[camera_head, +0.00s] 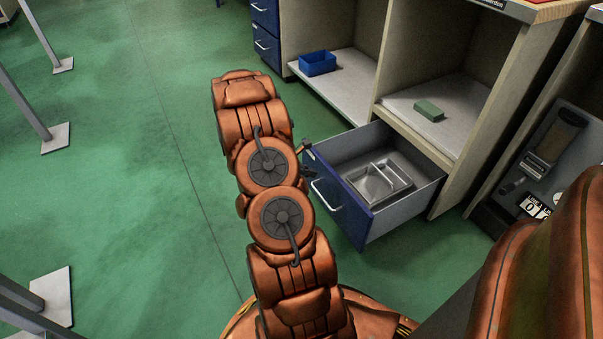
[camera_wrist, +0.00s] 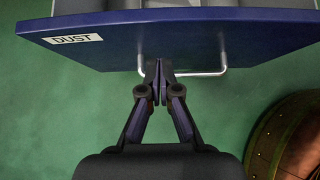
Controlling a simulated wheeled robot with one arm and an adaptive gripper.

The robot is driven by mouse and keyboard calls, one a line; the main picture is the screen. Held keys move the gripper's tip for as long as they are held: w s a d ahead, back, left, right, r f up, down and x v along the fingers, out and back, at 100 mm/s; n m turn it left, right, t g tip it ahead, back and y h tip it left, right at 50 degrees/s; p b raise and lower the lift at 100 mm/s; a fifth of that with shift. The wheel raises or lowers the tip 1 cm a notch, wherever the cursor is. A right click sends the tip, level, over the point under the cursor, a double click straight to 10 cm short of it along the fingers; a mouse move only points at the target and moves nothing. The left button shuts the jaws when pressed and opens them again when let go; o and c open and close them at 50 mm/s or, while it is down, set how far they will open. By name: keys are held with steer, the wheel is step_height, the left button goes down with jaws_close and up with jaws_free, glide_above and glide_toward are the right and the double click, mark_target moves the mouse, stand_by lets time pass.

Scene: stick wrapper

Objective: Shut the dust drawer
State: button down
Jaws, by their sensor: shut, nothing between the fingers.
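The dust drawer (camera_head: 345,213) is pulled out of the pale cabinet in the head view. It has a blue front, grey sides and a silver handle (camera_head: 326,196). In the wrist view the blue front (camera_wrist: 250,38) crosses the top, with a white "DUST" label (camera_wrist: 73,39) at left and the handle (camera_wrist: 208,73) below. My gripper (camera_wrist: 158,70) is shut and empty, its tips at the left part of the handle. I cannot tell whether they touch it. In the head view my arm hides most of the gripper.
A metal tray (camera_head: 372,183) lies in the drawer. A blue bin (camera_head: 317,64) and a green block (camera_head: 429,111) sit on the shelves above. A dark device (camera_head: 551,145) stands at right. Green floor (camera_head: 130,200) is open at left, with grey metal legs beyond.

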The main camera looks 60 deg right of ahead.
mark_target(326, 170)
steer(key=shift+s+d+r+b, duration=0.15)
steer(key=shift+s+d, duration=0.15)
steer(key=shift+d, duration=0.25)
steer(key=shift+s+d+f+b, duration=0.15)
steer(key=shift+s+d, duration=0.2)
steer(key=shift+d, duration=0.2)
steer(key=shift+s+d+r+b, duration=0.15)
steer(key=shift+s+d, duration=0.15)
steer(key=shift+d, duration=0.25)
